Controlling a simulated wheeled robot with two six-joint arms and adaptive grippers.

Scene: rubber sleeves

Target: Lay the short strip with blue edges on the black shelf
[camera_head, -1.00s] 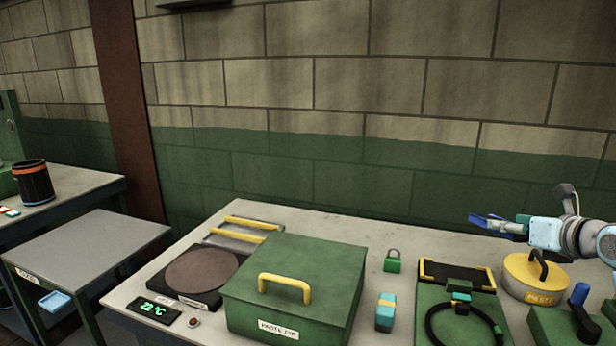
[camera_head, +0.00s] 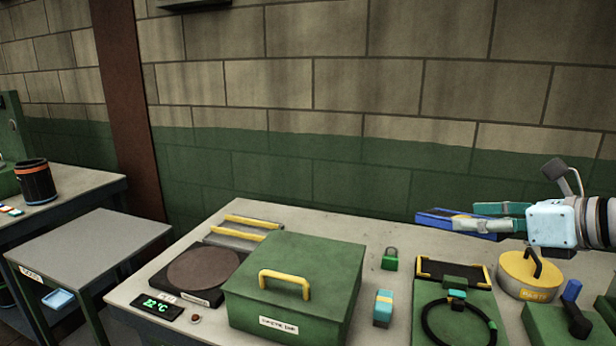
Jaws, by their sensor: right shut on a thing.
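My right gripper (camera_head: 478,220) comes in from the right edge, above the back of the long table. It is shut on a short dark strip with blue edges (camera_head: 438,214), which juts out to the left of the fingers in the air. Below it, a black flat shelf-like surface (camera_head: 440,270) with yellow corner guides sits at the back of a green fixture. The strip is apart from that surface. My left gripper is not in view.
A black ring cable (camera_head: 428,321) lies on the green fixture. A yellow round tin (camera_head: 520,282) stands to its right. A green padlock (camera_head: 390,259), a teal and yellow block (camera_head: 383,308) and a large green box (camera_head: 315,262) stand to its left.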

